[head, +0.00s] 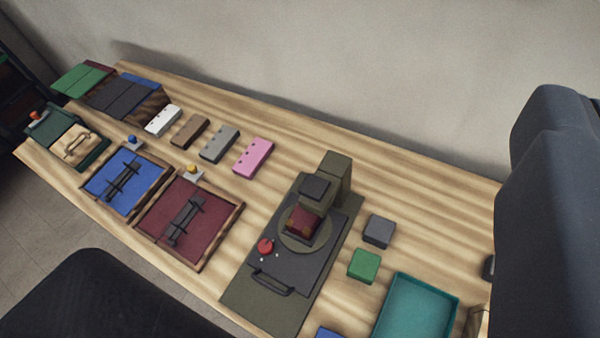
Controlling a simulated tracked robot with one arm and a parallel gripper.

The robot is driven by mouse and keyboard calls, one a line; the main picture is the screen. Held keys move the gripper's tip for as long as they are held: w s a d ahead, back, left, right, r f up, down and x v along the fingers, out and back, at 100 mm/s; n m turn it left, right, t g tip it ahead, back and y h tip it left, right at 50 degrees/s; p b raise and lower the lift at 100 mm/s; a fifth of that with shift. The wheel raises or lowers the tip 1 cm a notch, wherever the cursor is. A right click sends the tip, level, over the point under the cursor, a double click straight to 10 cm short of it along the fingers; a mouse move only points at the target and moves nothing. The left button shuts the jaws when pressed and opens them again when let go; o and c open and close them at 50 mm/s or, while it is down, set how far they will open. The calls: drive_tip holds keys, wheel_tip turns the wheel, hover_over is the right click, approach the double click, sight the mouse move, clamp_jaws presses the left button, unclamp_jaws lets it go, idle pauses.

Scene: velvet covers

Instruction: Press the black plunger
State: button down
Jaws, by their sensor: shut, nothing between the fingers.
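A press-like device stands right of the table's middle, with an olive column (338,172) at its back. A black square block (316,187), which looks like the plunger, sits on the olive head in front of the column. Below it a dark red block (302,222) with brownish corners rests on a round olive plate (291,241). How far the plunger stands above the red block is hard to tell. A red knob (265,246) and a black bar handle (271,284) are on the device's dark base plate (318,262). My gripper's fingertips do not show.
Right of the device lie a grey block (379,231), a green block (364,266) and a teal tray (455,308). Left are a maroon tray (222,215), a blue tray (104,198) and several bars, including a pink one (253,155). A wall runs behind the table.

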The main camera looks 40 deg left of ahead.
drive_tip(key=shift+d, duration=0.15)
drive_tip(key=w+a+f+g, duration=0.2)
drive_tip(key=w+a+f, duration=0.2)
drive_tip(key=a+f, duration=0.3)
drive_tip(key=w+a+f+g, duration=0.2)
drive_tip(key=w+a+f, duration=0.3)
drive_tip(key=f, duration=1.1)
drive_tip(key=w+a+f+g, duration=0.2)
drive_tip(key=w+a+f, duration=0.2)
drive_tip(key=a+f, duration=0.4)
wheel_tip(320, 180, down, 4)
drive_tip(key=shift+w+a+r+m, duration=0.15)
drive_tip(key=shift+w+a+m, duration=0.15)
drive_tip(key=shift+a, duration=0.1)
hover_over(315, 182)
drive_tip(key=s, duration=0.3)
wheel_tip(315, 182, down, 7)
drive_tip(key=shift+r, duration=0.1)
drive_tip(key=f, duration=0.3)
drive_tip(key=shift+w+f, duration=0.2)
drive_tip(key=shift+f, duration=0.45)
